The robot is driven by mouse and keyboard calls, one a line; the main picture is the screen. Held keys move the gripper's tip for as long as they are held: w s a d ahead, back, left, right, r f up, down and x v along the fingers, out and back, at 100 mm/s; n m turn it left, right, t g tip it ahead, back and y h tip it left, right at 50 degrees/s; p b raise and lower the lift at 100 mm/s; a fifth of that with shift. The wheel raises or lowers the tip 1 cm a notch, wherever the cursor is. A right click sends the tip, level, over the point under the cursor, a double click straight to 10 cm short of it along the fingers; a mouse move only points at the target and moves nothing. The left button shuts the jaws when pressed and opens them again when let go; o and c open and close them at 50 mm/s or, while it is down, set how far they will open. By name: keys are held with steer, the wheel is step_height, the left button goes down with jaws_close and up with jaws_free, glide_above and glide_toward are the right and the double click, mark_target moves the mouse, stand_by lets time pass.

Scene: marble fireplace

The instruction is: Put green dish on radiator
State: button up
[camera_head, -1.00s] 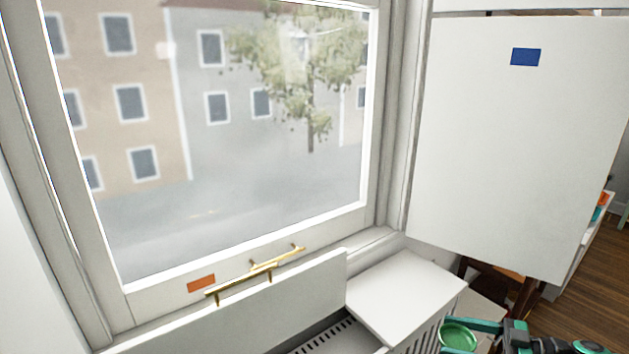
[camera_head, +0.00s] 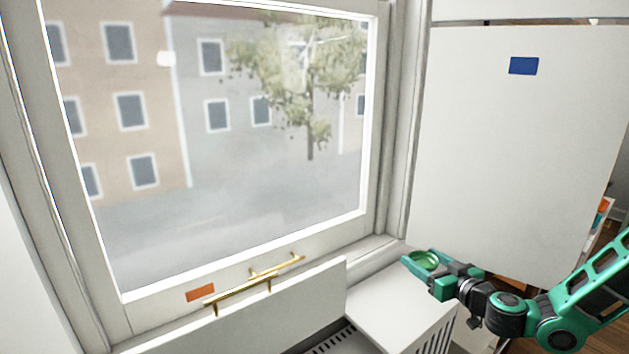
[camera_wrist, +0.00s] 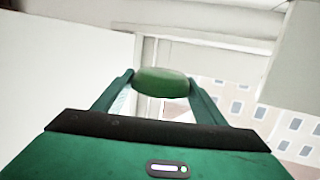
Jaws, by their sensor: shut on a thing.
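The green dish (camera_head: 425,261) is a small round bowl held between the fingers of my gripper (camera_head: 424,264). In the head view my gripper is above the right end of the white radiator (camera_head: 395,302), near the window's lower right corner. The dish appears raised above the radiator top; the exact gap cannot be told. In the wrist view the dish (camera_wrist: 162,83) sits between the two fingertips of my gripper (camera_wrist: 161,84). The radiator has a flat white top at its right and a dark slotted grille beside it.
A window with a gold handle (camera_head: 255,284) and an orange sticker (camera_head: 200,292) is at the left. A raised white panel (camera_head: 270,308) stands in front of it. A large white panel with a blue patch (camera_head: 523,66) rises behind my arm. The radiator's right top is bare.

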steer(key=shift+w+r, duration=0.15)
steer(key=shift+r, duration=0.1)
steer(key=s+a+f+n+g+y, duration=0.2)
steer(key=a+f+n+y, duration=0.15)
steer(key=a, duration=0.85)
glide_above(403, 297)
steer(key=shift+y, duration=0.35)
step_height(403, 297, down, 7)
steer(key=shift+f, duration=2.25)
steer(key=shift+f, duration=0.1)
steer(key=o, duration=1.1)
